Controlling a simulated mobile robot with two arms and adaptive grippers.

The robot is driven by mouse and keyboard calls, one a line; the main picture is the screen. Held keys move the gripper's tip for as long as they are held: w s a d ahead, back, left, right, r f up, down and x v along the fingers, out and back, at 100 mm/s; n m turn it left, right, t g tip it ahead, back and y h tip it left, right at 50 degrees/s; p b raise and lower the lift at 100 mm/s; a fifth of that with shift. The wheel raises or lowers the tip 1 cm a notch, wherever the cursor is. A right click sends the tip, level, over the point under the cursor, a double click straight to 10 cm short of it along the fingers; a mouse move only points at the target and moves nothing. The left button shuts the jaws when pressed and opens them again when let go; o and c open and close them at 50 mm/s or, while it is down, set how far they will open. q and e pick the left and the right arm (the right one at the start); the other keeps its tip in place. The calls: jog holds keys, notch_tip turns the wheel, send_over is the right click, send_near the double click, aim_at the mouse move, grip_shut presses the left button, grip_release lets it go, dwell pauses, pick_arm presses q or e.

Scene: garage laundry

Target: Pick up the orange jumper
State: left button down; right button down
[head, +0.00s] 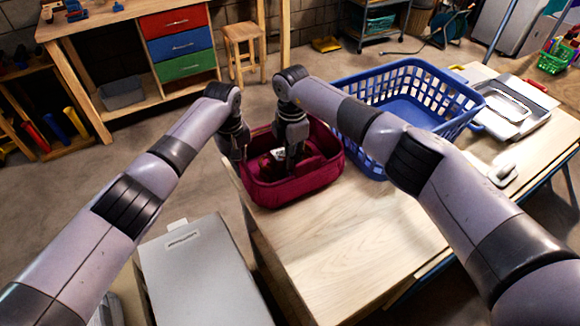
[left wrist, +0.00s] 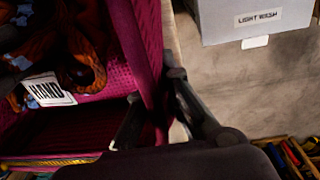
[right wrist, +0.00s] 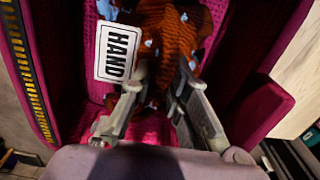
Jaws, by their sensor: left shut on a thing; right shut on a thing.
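The orange jumper, dark orange knit with pale blue patches, lies bunched inside the magenta bin; it shows in the right wrist view (right wrist: 185,40) and in the left wrist view (left wrist: 85,45). The magenta bin (head: 310,187) stands on the wooden table. My right gripper (head: 292,155) reaches down into the bin; in its wrist view (right wrist: 160,90) its fingers are closed on the jumper's knit. My left gripper (head: 238,150) is at the bin's left side; in its wrist view (left wrist: 155,110) the bin's wall (left wrist: 148,45) runs between its fingers. A white "HAND" label (right wrist: 118,52) is beside the jumper.
A blue laundry basket (head: 400,85) stands right behind the bin. The wooden table top (head: 350,240) is clear in front. A light box (head: 205,275) marked "LIGHT WASH" in the left wrist view (left wrist: 255,18) is at the near left. A workbench with drawers (head: 178,45) stands behind.

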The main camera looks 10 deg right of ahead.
jog(key=shift+r, duration=0.15)
notch_tip(320, 180, up, 18)
dwell(0.7)
jog(key=shift+r, duration=0.95)
pick_arm(q)
jog(key=c, duration=1.7)
grip_release()
jog(key=shift+r, duration=0.1)
